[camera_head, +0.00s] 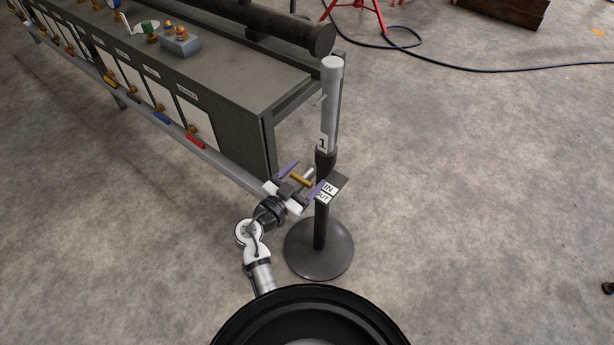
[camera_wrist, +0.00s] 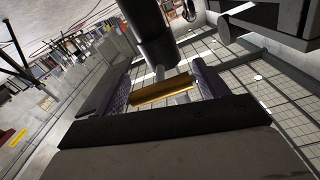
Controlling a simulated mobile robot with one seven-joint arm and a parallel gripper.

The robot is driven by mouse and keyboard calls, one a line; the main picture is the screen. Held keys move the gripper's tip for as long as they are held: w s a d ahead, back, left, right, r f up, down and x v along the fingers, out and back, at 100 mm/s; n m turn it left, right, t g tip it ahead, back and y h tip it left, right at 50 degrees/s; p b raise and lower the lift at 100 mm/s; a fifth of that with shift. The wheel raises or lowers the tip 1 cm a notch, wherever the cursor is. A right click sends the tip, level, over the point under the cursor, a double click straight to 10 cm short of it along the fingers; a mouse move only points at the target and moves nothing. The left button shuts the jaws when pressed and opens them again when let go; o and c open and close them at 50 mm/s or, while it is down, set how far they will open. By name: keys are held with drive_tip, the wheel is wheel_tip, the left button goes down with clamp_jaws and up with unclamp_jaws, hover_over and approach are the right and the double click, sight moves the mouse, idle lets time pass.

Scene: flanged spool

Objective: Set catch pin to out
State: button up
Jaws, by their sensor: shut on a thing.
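The catch pin is a brass-coloured rod (camera_head: 302,179) beside the dark upper collar of a stand (camera_head: 319,225). My gripper (camera_head: 302,181) is at the pin, its purple-lined fingers on either side of it. In the wrist view the brass pin (camera_wrist: 162,90) spans between the two fingers (camera_wrist: 162,88), and my gripper is shut on it. A small plate with an IN label (camera_head: 329,188) and an OUT label (camera_head: 323,198) is to the right of the pin. Which label the pin matches cannot be told. A pale tube (camera_head: 331,100) marked 1 rises from the stand.
A long grey bench (camera_head: 180,90) with coloured valve handles along its front rail runs to the upper left. A dark flanged pipe (camera_head: 290,28) lies along its back. A blue-black hose (camera_head: 470,68) lies on the far floor. The floor right of the stand is clear.

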drive_tip(key=shift+s+a, duration=0.1)
drive_tip(key=shift+s, duration=0.1)
drive_tip(key=o, duration=1.3)
drive_tip(key=b+v, duration=0.3)
drive_tip(key=v, duration=1.1)
